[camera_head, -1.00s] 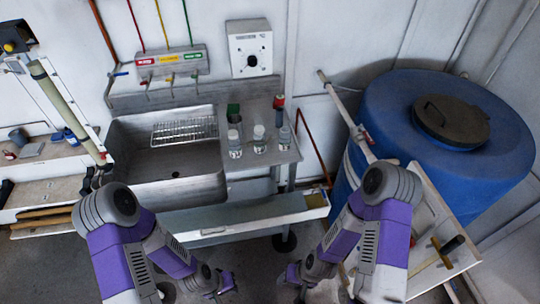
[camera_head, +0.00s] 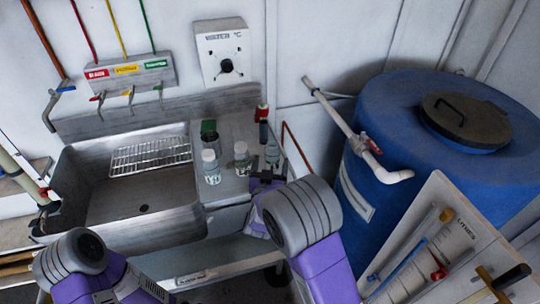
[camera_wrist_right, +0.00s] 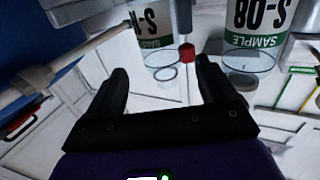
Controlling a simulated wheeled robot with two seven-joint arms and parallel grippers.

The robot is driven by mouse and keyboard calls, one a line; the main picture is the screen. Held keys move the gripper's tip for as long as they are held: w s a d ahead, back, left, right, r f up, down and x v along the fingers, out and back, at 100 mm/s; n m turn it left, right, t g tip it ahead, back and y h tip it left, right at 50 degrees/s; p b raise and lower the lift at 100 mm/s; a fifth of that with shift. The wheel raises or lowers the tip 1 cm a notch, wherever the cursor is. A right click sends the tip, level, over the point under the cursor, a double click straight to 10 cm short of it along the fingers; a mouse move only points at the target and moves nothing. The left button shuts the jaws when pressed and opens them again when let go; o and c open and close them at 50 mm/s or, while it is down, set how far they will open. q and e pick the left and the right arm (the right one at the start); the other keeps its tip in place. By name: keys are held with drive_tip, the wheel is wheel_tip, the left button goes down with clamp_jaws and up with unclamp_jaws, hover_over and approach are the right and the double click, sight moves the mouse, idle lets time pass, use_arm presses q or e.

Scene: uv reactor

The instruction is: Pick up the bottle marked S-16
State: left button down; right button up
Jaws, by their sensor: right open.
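Three small clear bottles stand at the right end of the sink counter in the head view: the left bottle (camera_head: 211,167), the middle bottle (camera_head: 242,157) and the right bottle (camera_head: 272,153). Their marks are too small to read there. In the wrist view, one bottle (camera_wrist_right: 262,25) has an upside-down label reading S-08. Another bottle (camera_wrist_right: 153,30) has a label starting with S; the rest is cut off. My right gripper (camera_head: 265,178) is open and empty, just in front of the middle and right bottles; its fingers (camera_wrist_right: 163,75) also show in the wrist view. My left gripper is out of view.
A steel sink (camera_head: 130,195) with a wire rack (camera_head: 150,156) lies left of the bottles. A red-topped tool (camera_head: 263,113) and a green item (camera_head: 209,130) stand behind them. A blue tank (camera_head: 430,170) and a white board (camera_head: 440,245) are at the right.

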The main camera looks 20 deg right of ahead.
sight(271, 156)
drive_tip(key=b+x, duration=0.1)
drive_tip(key=x, duration=0.4)
drive_tip(key=shift+w+r, duration=0.2)
drive_tip(key=shift+w, duration=0.25)
drive_tip(key=shift+c, duration=0.5)
drive_tip(key=c, duration=0.9)
